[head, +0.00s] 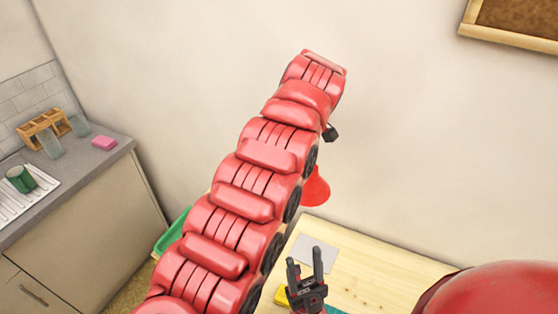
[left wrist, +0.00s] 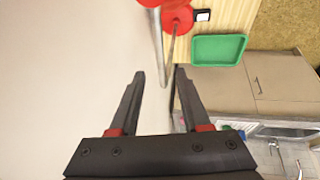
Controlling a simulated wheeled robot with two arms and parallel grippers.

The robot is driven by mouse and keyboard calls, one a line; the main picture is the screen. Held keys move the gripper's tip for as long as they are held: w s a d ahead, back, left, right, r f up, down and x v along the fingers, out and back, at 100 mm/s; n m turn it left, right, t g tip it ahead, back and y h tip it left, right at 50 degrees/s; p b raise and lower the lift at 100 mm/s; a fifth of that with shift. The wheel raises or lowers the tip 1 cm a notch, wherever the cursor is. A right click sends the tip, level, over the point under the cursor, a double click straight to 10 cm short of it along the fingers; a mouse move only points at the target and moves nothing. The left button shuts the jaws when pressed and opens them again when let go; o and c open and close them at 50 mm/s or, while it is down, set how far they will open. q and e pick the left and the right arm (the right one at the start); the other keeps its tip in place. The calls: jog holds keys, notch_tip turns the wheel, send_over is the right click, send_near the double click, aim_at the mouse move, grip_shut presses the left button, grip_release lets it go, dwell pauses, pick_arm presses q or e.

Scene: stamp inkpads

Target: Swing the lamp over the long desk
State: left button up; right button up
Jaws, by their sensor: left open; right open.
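The lamp shows a red shade (head: 316,187) above the long desk (head: 385,270) in the head view, partly behind my left arm. In the left wrist view its round red base (left wrist: 178,18) stands on the wood, with a thin grey pole (left wrist: 160,50). My left gripper (left wrist: 160,73) is open. The lamp's pole shows between its fingertips in the picture; I cannot tell whether they touch. In the head view my left arm hides most of that gripper. My right gripper (head: 305,283) is open and empty, low over the desk.
A green tray (left wrist: 218,48) lies near the desk's end. A grey sheet (head: 315,254) and a yellow item (head: 281,296) are on the desk. A kitchen counter (head: 75,175) with a green mug (head: 20,179) stands at left. The desk's right part looks clear.

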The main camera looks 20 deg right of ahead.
pick_arm(q)
jog(key=p+v, duration=0.3)
jog(key=v, duration=0.9)
jog(key=shift+r+p, duration=0.15)
jog(key=shift+p, duration=0.25)
jog(key=shift+s, duration=0.1)
